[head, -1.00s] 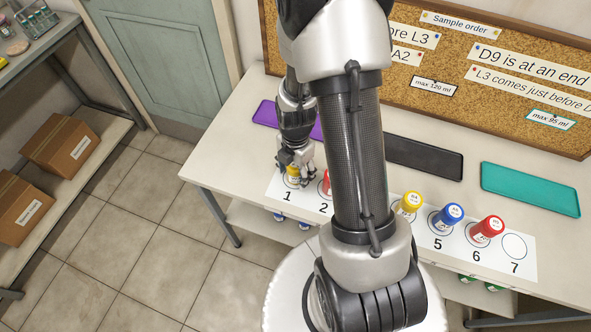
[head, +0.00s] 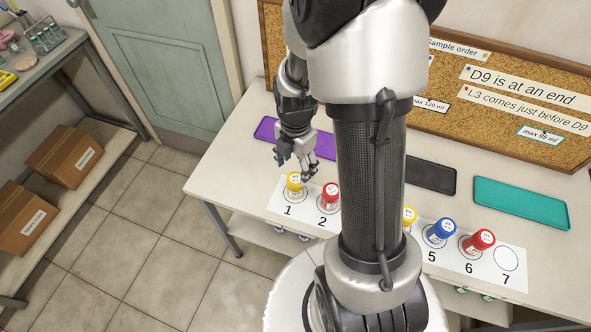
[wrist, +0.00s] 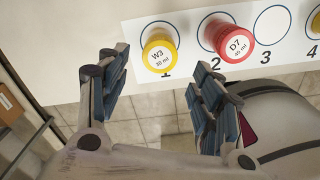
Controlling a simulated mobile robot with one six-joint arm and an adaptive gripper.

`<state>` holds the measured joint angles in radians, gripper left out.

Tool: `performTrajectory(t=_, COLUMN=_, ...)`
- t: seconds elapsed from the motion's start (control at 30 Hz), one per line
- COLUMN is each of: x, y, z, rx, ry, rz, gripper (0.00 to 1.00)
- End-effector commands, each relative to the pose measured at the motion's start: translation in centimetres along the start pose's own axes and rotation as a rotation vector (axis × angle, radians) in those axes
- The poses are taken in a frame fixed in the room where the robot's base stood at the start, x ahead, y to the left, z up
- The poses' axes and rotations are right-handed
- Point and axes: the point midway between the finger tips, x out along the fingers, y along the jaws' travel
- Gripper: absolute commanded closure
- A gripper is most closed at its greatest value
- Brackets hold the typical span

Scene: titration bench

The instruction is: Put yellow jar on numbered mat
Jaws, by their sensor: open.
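A yellow-capped jar (head: 295,183) stands upright on circle 1 of the numbered mat (head: 514,285). In the wrist view this yellow jar (wrist: 159,50) has a lid label reading W3, 30 ml. A second yellow jar (head: 409,215) stands further right on the mat, partly hidden by my arm; its edge shows in the wrist view (wrist: 315,22). My gripper (head: 293,170) is open and empty, just above and behind the jar on circle 1. In the wrist view the open fingers (wrist: 155,88) are apart, with the W3 jar beyond their tips, not between them.
Red jar D7 (wrist: 234,42) stands on circle 2; circle 3 (wrist: 272,22) is empty. A blue jar (head: 440,229) is on 5, a red jar (head: 480,241) on 6; circle 7 is empty. Purple (head: 265,129), black (head: 430,175) and teal (head: 520,203) trays lie behind the mat.

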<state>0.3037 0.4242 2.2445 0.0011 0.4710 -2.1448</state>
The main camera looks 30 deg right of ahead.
Motion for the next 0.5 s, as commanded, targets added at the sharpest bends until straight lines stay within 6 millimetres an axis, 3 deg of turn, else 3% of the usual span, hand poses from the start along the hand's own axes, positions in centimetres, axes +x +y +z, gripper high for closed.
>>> performTrajectory(t=0.17, x=-2.3, y=0.2, z=-0.3, rx=0.055, ry=-0.009, rz=0.015, gripper=0.4)
performTrajectory(t=0.23, x=-4.3, y=0.3, z=-1.0, rx=0.147, ry=-0.02, rz=0.038, gripper=0.4)
performTrajectory(t=0.37, x=-9.7, y=0.0, z=-3.2, rx=0.434, ry=-0.031, rz=0.11, gripper=0.4)
performTrajectory(t=0.5, x=-15.4, y=-1.7, z=-6.4, rx=0.811, ry=-0.005, rz=0.203, gripper=0.4)
